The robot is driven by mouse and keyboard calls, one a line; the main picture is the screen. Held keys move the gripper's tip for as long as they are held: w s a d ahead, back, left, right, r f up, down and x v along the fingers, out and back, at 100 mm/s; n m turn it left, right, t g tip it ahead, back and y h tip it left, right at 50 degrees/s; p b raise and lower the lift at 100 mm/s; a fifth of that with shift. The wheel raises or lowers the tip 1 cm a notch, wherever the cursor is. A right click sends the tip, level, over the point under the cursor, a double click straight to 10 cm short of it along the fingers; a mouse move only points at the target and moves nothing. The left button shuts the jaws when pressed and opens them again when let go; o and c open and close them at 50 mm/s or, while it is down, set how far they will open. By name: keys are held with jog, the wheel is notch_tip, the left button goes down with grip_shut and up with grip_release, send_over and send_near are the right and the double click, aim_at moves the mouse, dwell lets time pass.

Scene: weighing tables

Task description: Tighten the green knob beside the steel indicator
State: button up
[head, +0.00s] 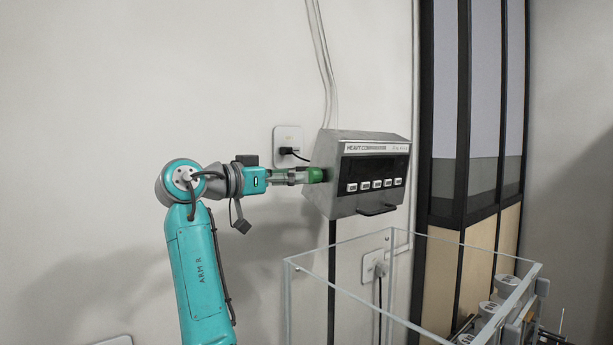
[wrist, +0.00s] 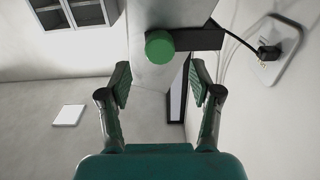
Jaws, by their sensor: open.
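In the wrist view the round green knob (wrist: 160,46) shows face on, near the top middle, on a dark bracket. My gripper (head: 298,176) points right at the knob, its tips close to it. In the wrist view my gripper (wrist: 160,75) has its two fingers spread wide with nothing between them; the knob appears just beyond the tips, about centred. Contact cannot be told.
A wall socket with a black plug (head: 288,145) is behind my gripper; it also shows in the wrist view (wrist: 268,50). A clear glass-walled box (head: 310,290) stands below right, with metal weights (head: 492,308) at its right.

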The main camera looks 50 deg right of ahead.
aim_at(313, 176)
jog(key=shift+x, duration=2.5)
jog(key=c, duration=1.1)
